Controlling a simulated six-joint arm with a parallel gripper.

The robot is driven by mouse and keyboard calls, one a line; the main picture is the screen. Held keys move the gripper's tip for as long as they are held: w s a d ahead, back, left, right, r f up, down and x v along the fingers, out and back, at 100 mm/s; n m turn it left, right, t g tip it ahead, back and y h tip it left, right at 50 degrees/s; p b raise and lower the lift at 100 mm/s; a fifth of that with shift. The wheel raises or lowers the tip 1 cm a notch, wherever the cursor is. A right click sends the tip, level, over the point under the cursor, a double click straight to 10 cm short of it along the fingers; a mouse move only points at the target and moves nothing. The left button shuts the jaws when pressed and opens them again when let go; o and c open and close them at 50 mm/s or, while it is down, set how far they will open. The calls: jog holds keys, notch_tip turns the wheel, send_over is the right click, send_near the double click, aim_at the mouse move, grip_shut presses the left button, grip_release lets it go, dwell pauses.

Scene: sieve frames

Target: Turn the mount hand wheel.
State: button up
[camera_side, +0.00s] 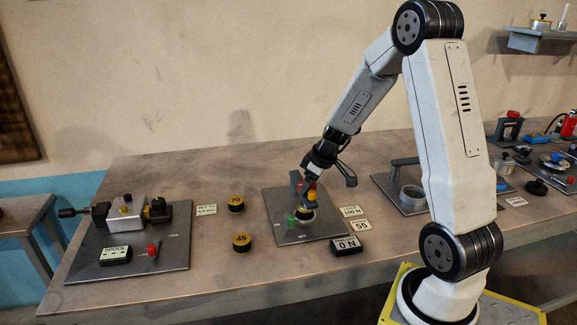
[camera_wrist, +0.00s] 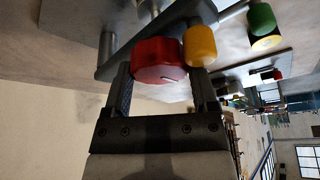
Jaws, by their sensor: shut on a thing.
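In the side view, my gripper (camera_side: 316,178) reaches down to a grey plate (camera_side: 276,229) on the bench. A small fixture on the plate carries a red hand wheel (camera_side: 312,188), a yellow knob and a green knob (camera_side: 291,219). In the wrist view, the red wheel (camera_wrist: 157,62) sits between the two fingers of my gripper (camera_wrist: 161,78), which is shut on it. The wheel has a short pale mark on its face. The yellow knob (camera_wrist: 200,46) is just right of it, close to the right finger. The green knob (camera_wrist: 262,18) is farther right.
A readout showing 0 N (camera_side: 347,246) and small tags stand right of the plate. Black and yellow pieces marked 70 (camera_side: 236,203) and 45 (camera_side: 241,243) stand to its left. A spool fixture plate (camera_side: 175,255) is farther left.

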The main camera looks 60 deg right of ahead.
jog(key=shift+m+h, duration=0.3)
jog(key=shift+m, duration=0.4)
jog(key=shift+m+h, duration=0.5)
jog(key=shift+m, duration=0.8)
jog(key=shift+a+m, duration=0.1)
jog(key=shift+m, duration=0.2)
jog(key=shift+w+m+g+h, duration=0.1)
jog(key=shift+m+g+h, duration=0.3)
jog(key=shift+m, duration=0.9)
jog(key=shift+m+g+h, duration=0.1)
jog(key=shift+m+h, duration=0.5)
jog(key=shift+m, duration=1.4)
jog(key=shift+a+m+g+h, duration=0.1)
jog(key=shift+m+g+h, duration=0.6)
jog(key=shift+m, duration=1.1)
jog(key=shift+w+m+g, duration=0.1)
jog(key=shift+m+g, duration=0.8)
jog(key=shift+m, duration=1.2)
